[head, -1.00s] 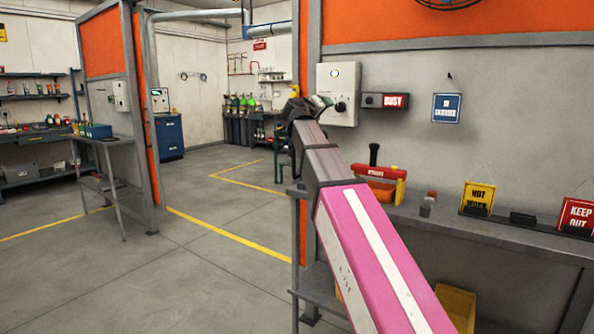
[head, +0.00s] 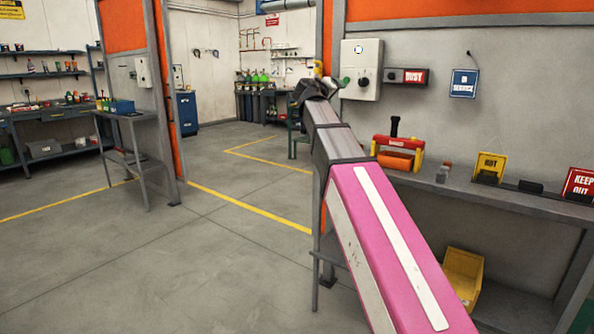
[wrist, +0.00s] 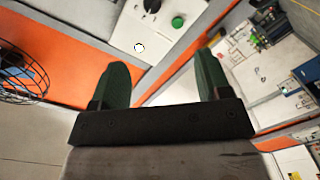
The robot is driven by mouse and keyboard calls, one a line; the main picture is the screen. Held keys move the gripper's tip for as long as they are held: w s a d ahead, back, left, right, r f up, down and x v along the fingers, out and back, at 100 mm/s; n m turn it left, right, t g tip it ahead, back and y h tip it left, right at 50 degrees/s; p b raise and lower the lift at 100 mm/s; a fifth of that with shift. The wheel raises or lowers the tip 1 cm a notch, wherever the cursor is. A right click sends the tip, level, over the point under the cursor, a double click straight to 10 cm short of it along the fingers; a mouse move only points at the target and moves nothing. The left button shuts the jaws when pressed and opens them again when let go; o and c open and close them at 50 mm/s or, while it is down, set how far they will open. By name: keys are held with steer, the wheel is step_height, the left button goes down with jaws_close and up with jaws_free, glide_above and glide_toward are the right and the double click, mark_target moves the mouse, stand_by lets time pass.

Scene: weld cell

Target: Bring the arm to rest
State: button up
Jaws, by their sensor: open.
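My pink and grey arm (head: 385,240) reaches out from the bottom right of the head view towards the grey-white partition wall. My gripper (head: 334,84) is at its far end, small and partly hidden by the wrist. In the wrist view my gripper (wrist: 162,68) shows two dark green fingers spread wide apart, with nothing between them. A white wall box (head: 362,62) with a dark knob appears just right of the gripper in the head view. Whether they are near each other in depth I cannot tell.
A grey bench (head: 520,206) along the partition carries a red-yellow tool holder (head: 398,153) and small signs. A yellow bin (head: 463,272) sits below. A side table (head: 130,116) stands at left. The floor (head: 210,260) between is clear.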

steer(key=s+d+f+g+y, duration=0.2)
steer(key=f, duration=1.1)
steer(key=s+d+f+g+y, duration=0.1)
steer(key=s+d+f+g, duration=0.15)
steer(key=f, duration=0.95)
steer(key=s+d+f+g+y, duration=0.2)
steer(key=s+f+g, duration=0.1)
steer(key=f, duration=1)
steer(key=s+f+m+g+y, duration=0.1)
steer(key=s+f+g+y, duration=0.1)
steer(key=s+f, duration=0.8)
steer(key=s+f+g+y, duration=0.3)
steer(key=s+f, duration=0.8)
steer(key=f, duration=0.5)
steer(key=shift+s+a+m+g, duration=0.2)
steer(key=shift+m+g, duration=0.2)
steer(key=shift+g, duration=0.45)
steer(key=shift+f, duration=0.1)
